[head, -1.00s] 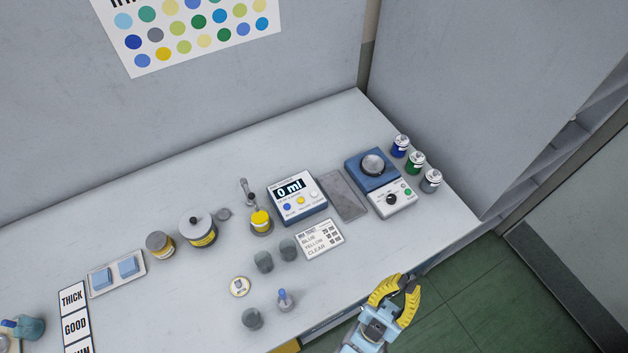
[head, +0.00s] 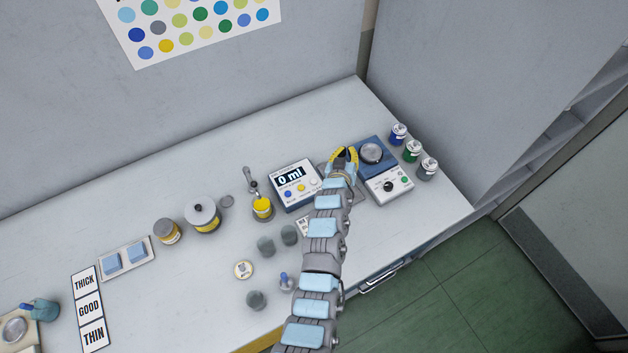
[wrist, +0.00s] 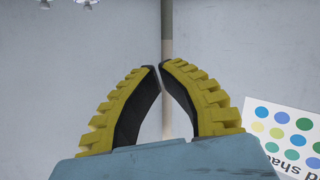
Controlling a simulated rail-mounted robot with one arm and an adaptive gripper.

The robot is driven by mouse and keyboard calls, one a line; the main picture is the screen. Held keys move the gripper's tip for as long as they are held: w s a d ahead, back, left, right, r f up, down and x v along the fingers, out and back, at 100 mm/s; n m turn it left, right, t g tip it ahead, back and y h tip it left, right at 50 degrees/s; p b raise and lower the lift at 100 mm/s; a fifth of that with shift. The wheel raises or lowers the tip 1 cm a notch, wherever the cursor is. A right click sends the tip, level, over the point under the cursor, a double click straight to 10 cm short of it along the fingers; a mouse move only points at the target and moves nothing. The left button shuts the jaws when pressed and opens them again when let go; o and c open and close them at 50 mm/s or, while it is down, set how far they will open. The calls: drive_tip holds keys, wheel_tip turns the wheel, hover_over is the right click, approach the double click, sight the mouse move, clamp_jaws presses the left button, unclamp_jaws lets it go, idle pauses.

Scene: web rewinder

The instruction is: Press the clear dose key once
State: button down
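The dosing unit (head: 277,186) stands on the bench in the head view, its display (head: 290,174) reading "0 ml".
A blue-topped device (head: 378,139) with a round plate stands just right of my gripper, with several small jars (head: 411,151) beyond it. Grey cups (head: 265,246) stand in front. My arm partly covers a printed card.

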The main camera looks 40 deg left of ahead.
drive_tip(key=a+f+g+h, duration=0.2)
drive_tip(key=a+f+h, duration=0.1)
drive_tip(key=a, duration=0.2)
drive_tip(key=m+g+h, duration=0.1)
drive_tip(key=g+h, duration=0.3)
drive_tip(key=h, duration=0.1)
hover_over(317, 181)
drive_tip(key=shift+w+r, duration=0.1)
drive_tip(key=shift+r, duration=0.25)
drive_tip(key=shift+a+f, duration=0.1)
drive_tip(key=shift+f, duration=0.1)
wheel_tip(317, 181, down, 7)
drive_tip(key=b, duration=0.4)
drive_tip(key=shift+f, duration=0.1)
drive_tip(key=shift+f+b, duration=0.55)
drive_tip(key=shift+f, duration=0.1)
drive_tip(key=shift+f, duration=0.1)
drive_tip(key=shift+f+b, duration=0.3)
drive_tip(key=shift+b, duration=0.2)
